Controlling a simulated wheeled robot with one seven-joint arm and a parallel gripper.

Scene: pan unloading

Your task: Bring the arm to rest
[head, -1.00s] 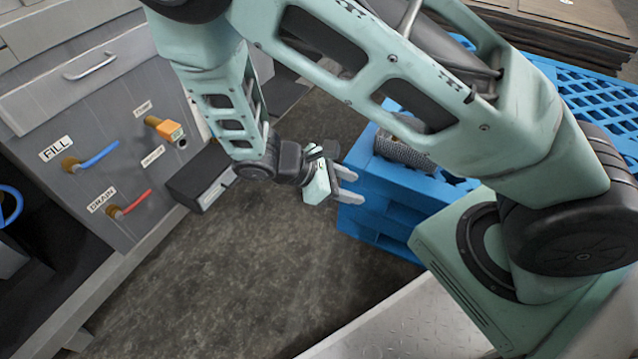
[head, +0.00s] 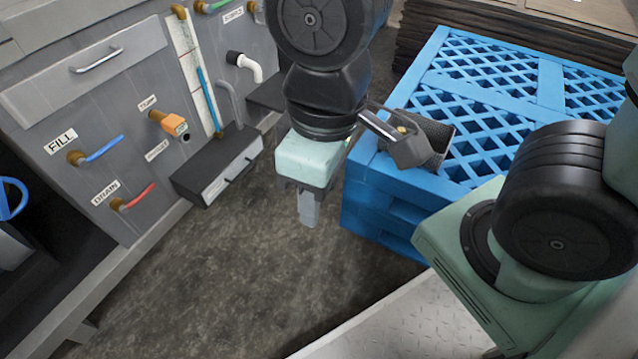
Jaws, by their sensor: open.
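My gripper (head: 308,210) hangs in the middle of the head view, its fingers pointing down over the dark floor. It sits just left of the blue pallet's near corner in the picture, and I see nothing between the fingers. The sensor side view of the fingers overlaps, so the gap between them does not show clearly.
A blue pallet stack (head: 475,62) stands at the right with a dark mesh-like container (head: 436,140) on it. A grey cabinet (head: 95,130) with FILL and DRAIN valves stands left. A dark box (head: 220,165) sits at its foot. The floor (head: 230,270) in front is clear.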

